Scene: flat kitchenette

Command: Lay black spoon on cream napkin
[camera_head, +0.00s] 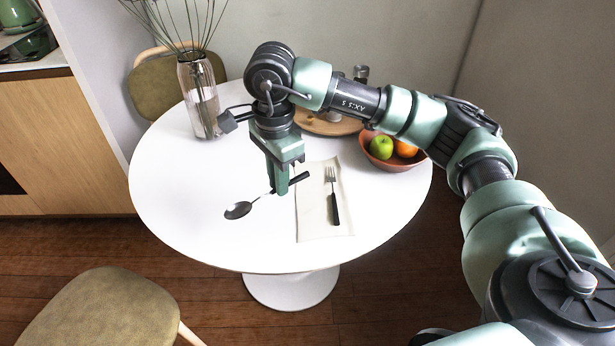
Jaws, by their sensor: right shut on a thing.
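The spoon (238,210) has a dark metal bowl pointing left and a black handle reaching up to the right. My right gripper (281,190) is shut on the spoon near its handle, fingers pointing down. The cream napkin (312,222) lies on the white table just right of the gripper, and the handle end reaches to its left edge. A fork with a black handle (335,208) lies on the napkin's right half. Whether the spoon touches the table is hard to tell. My left gripper is not in view.
On the round white table (180,215) stand a glass vase with stems (201,100), a terracotta fruit bowl (385,162) and a round wooden tray (318,125) partly behind my arm. Chairs stand at the back left and front left (95,310). The table's left side is clear.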

